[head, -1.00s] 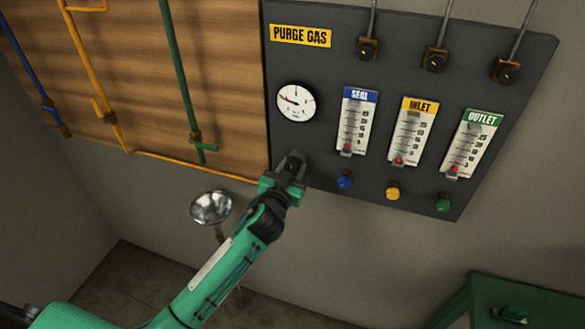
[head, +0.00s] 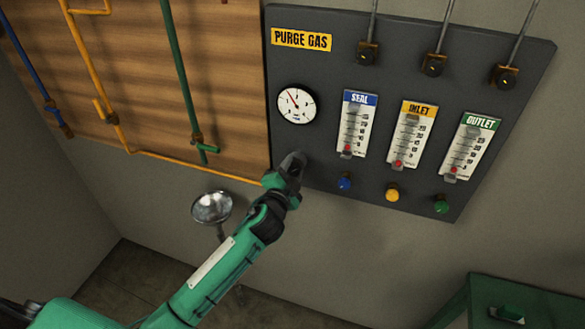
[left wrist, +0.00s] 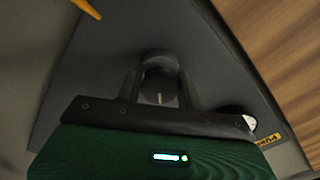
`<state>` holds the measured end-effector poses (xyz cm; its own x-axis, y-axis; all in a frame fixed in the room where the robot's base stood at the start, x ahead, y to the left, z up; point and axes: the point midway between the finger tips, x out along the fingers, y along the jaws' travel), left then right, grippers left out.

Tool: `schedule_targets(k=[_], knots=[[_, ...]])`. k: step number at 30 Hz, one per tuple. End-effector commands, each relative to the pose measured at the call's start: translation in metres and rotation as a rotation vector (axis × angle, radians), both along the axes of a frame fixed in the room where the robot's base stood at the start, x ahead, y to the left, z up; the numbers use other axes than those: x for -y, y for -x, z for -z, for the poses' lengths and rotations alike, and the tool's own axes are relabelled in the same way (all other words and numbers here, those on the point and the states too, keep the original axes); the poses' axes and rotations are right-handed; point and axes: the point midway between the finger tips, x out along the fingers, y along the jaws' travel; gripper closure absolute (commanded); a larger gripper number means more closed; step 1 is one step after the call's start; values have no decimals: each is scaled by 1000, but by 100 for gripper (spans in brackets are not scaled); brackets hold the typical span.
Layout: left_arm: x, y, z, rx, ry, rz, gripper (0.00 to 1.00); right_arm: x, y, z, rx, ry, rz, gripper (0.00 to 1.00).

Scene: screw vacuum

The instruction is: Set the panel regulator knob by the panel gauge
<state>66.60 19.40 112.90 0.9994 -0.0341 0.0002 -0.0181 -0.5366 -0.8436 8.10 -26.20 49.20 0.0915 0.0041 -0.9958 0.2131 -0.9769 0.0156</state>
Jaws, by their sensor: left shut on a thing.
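The panel gauge (head: 297,104) is a round white dial on the dark panel, under the PURGE GAS label. Its red needle points to the upper left. My left gripper (head: 293,162) is at the panel just below the gauge and hides the regulator knob in the head view. In the left wrist view the dark round knob (left wrist: 160,98) sits between my fingers with a light mark on its face, and the gripper is shut on it. An edge of the gauge (left wrist: 246,122) shows there beside the gripper. My right gripper is not in view.
SEAL (head: 355,125), INLET (head: 411,135) and OUTLET (head: 469,147) flowmeters are to the right, with blue (head: 344,184), yellow (head: 392,192) and green (head: 441,204) knobs below. Coloured pipes run on the wooden board (head: 225,60) at left. A metal bowl (head: 211,207) is near my arm.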

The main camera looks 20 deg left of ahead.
Motion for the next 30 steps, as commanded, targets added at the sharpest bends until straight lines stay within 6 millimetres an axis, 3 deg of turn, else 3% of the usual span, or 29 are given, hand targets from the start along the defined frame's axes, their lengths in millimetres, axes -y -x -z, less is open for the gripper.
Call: schedule_targets(k=[9,26,27,30], knots=[[0,0,-1,5,-124,1,86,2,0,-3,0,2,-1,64],[0,0,0,5,-149,0,86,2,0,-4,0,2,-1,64],[0,0,0,5,-149,0,55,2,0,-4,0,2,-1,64],[0,0,0,5,-148,0,41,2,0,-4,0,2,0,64]])
